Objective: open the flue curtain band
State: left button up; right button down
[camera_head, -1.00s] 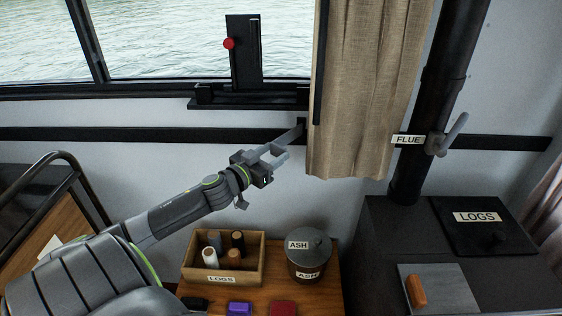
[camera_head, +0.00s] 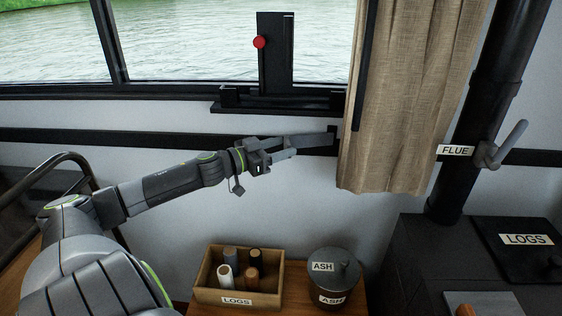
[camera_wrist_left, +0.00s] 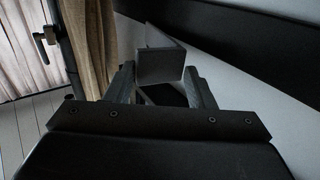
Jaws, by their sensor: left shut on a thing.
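The tan curtain (camera_head: 405,100) hangs left of the black flue pipe (camera_head: 492,90). A grey flat strip (camera_head: 312,140), which looks like the curtain band, reaches left from a black bracket (camera_head: 332,132) at the curtain's left edge. My left gripper (camera_head: 285,152) is shut on the strip's left part, in front of the black wall rail. In the left wrist view a grey angled plate (camera_wrist_left: 160,65) lies between the fingertips of the left gripper (camera_wrist_left: 160,85). The fingers hide part of the strip. My right gripper is not in view.
Below stand a wooden box (camera_head: 208,290) of logs and a lidded ash pot (camera_head: 333,285). A black window fixture with a red knob (camera_head: 259,42) is above. A grey lever (camera_head: 512,140) is beside the FLUE label (camera_head: 455,150). The wall below the gripper is clear.

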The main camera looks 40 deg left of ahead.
pick_arm(q)
jog(key=shift+w+a+f+b, duration=0.15)
jog(key=shift+w+a+b, duration=0.2)
jog(key=shift+a, duration=0.45)
grip_shut()
jog(key=shift+d, duration=0.1)
jog(key=o, duration=0.8)
grip_release()
jog(key=o, duration=0.6)
jog(key=shift+w, duration=0.15)
